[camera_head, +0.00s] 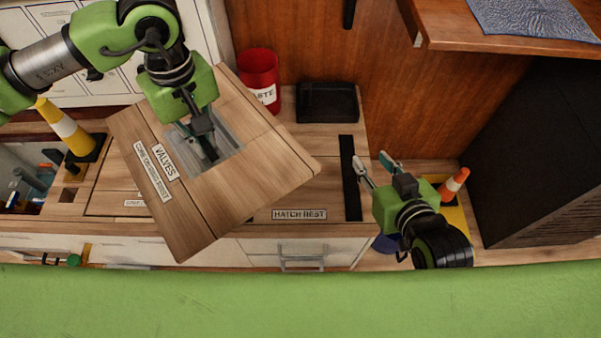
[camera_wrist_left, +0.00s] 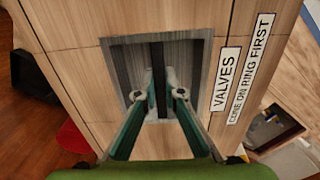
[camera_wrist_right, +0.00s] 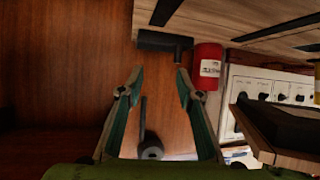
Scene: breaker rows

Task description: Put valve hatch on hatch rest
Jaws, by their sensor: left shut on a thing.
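The valve hatch (camera_head: 255,160) is a wooden panel with labels "VALVES" and "CONE ON RING FIRST". It hangs tilted above the counter in the head view. My left gripper (camera_head: 208,150) is shut on the bar in its recessed grey handle; the left wrist view shows the fingers (camera_wrist_left: 158,95) on that dark bar. The hatch rest (camera_head: 325,190) is the counter area labelled "HATCH REST", with a black strip at its right; the hatch covers part of it. My right gripper (camera_head: 375,165) is open and empty, right of the strip; its fingers (camera_wrist_right: 160,80) are apart in the right wrist view.
A red bin (camera_head: 258,75) and a black tray (camera_head: 327,102) stand behind the rest. A yellow-white cone (camera_head: 68,130) stands at the left by an opening (camera_head: 30,180). An orange-white cone (camera_head: 453,184) stands right of my right gripper, near a large black box (camera_head: 550,150).

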